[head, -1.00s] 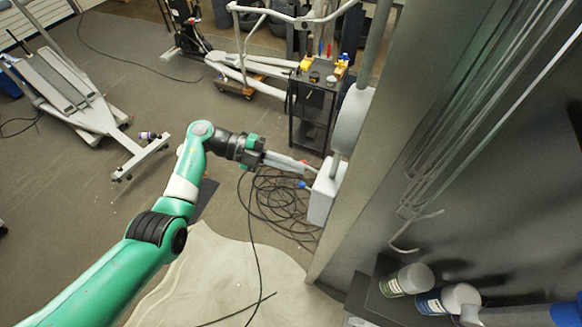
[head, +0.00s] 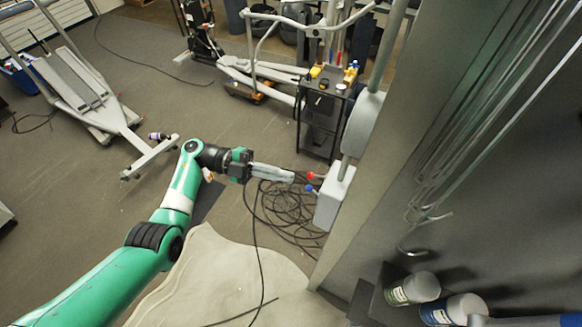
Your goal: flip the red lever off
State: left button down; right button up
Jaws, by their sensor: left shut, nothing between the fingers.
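A red-knobbed lever (head: 311,175) sticks out to the left from a light grey box (head: 333,198) on the side of the grey pillar. A blue-knobbed lever (head: 310,189) sits just below the red one on the same box. My left gripper (head: 292,177) is shut and empty, its fingertips pointing right at the red knob with a small gap between them. My right gripper is not in view.
A black cart (head: 318,125) with tools stands behind the box. Black cable (head: 285,210) lies coiled on the floor below my gripper. The grey pillar (head: 375,165) bounds the right side. Bottles (head: 415,288) stand at the lower right.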

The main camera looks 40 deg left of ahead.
pick_arm(q)
jog(key=s+a+f+b, duration=0.2)
jog(key=a+f+b, duration=0.1)
jog(key=a, duration=0.4)
jog(key=shift+s, duration=0.4)
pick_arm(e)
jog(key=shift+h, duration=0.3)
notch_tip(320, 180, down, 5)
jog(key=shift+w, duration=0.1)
